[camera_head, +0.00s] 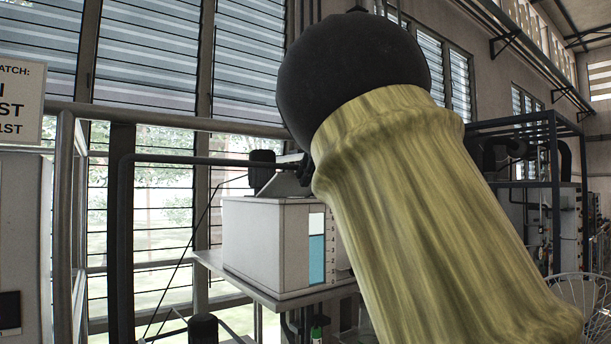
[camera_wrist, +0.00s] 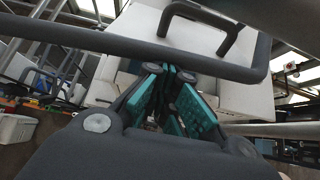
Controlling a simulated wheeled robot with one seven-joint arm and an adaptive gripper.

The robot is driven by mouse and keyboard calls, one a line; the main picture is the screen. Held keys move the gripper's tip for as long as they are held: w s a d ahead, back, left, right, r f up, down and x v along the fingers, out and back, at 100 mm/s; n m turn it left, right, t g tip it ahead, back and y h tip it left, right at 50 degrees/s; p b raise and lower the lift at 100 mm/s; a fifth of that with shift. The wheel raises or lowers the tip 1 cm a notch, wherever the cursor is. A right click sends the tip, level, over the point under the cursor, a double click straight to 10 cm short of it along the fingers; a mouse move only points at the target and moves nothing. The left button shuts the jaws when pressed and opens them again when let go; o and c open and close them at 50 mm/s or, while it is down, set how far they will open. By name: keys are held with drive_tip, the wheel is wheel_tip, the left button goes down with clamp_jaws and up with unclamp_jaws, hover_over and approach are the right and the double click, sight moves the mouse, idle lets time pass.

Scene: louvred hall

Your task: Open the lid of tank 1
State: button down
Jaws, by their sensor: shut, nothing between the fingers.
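A white box-shaped tank (camera_head: 265,245) with a blue level strip and number scale stands on a shelf in the head view. I see no number that names it. My arm hides its right side, and my gripper is hidden there. In the wrist view my gripper (camera_wrist: 169,76) shows its teal-padded fingers together, with nothing between them. Beyond the fingertips is a white surface (camera_wrist: 185,32) with a dark U-shaped handle (camera_wrist: 232,38) on it. Whether this is the tank's lid I cannot tell for certain. The fingertips appear apart from the handle.
A dark rail (camera_wrist: 110,41) crosses the wrist view close to the fingers and bends at the right. In the head view a dark pipe frame (camera_head: 125,235) stands left of the tank. A grey shelf (camera_head: 285,299) supports the tank, with louvred windows (camera_head: 145,60) behind.

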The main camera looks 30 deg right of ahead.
drive_tip(key=b+v, duration=0.4)
drive_tip(key=v, duration=0.5)
drive_tip(key=shift+s+r+b, duration=0.2)
drive_tip(key=shift+b, duration=0.15)
